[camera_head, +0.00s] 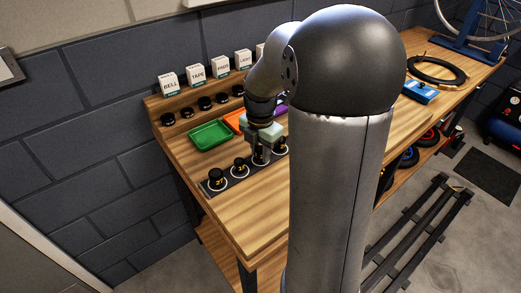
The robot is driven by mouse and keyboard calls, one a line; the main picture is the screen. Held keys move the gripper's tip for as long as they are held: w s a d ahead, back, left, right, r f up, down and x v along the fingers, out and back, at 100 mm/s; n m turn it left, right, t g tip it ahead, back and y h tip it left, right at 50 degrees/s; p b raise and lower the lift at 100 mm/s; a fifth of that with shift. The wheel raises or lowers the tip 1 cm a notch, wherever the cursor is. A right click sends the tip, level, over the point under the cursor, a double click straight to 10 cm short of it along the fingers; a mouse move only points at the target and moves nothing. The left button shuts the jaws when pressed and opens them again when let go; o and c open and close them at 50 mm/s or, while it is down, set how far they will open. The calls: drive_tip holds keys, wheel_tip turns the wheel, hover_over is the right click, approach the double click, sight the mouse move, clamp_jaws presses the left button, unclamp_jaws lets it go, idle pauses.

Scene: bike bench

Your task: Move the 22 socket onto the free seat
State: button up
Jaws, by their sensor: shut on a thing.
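A dark socket strip (230,185) lies along the front left of the wooden bench, with black sockets in white-ringed seats. The near-left socket (217,178) and the one to its right (240,165) stand upright. Another socket (281,143) stands at the right, partly behind my arm. The size marks are too small to read, so I cannot tell which is the 22. No empty seat shows clearly.
A green tray (209,135) and an orange tray (236,121) lie behind the strip; a purple one is partly hidden. Labelled boxes (196,74) and black round parts (187,112) stand on the back ledge. A blue box (420,91) and a tyre (437,70) lie at the right.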

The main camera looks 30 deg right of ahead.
sight(260, 149)
drive_tip(key=o, duration=1)
wheel_tip(260, 149, up, 11)
drive_tip(key=s+a+f+m, duration=0.2)
drive_tip(key=s+a+m, duration=0.2)
drive_tip(key=m, duration=0.3)
drive_tip(key=s+a+f+m, duration=0.3)
drive_tip(key=s+a+m, duration=0.2)
drive_tip(key=s+m, duration=0.1)
drive_tip(key=s+a+f+m, duration=0.3)
drive_tip(key=s+a+m, duration=0.1)
drive_tip(key=s+m, duration=0.3)
drive_tip(key=shift+s+a+f+m+p, duration=0.1)
drive_tip(key=shift+s+a+m+p, duration=0.05)
drive_tip(key=shift+a+m+p, duration=0.15)
drive_tip(key=shift+s+a+f+m, duration=0.1)
drive_tip(key=shift+s+f+m, duration=0.2)
drive_tip(key=shift+s+m, duration=0.15)
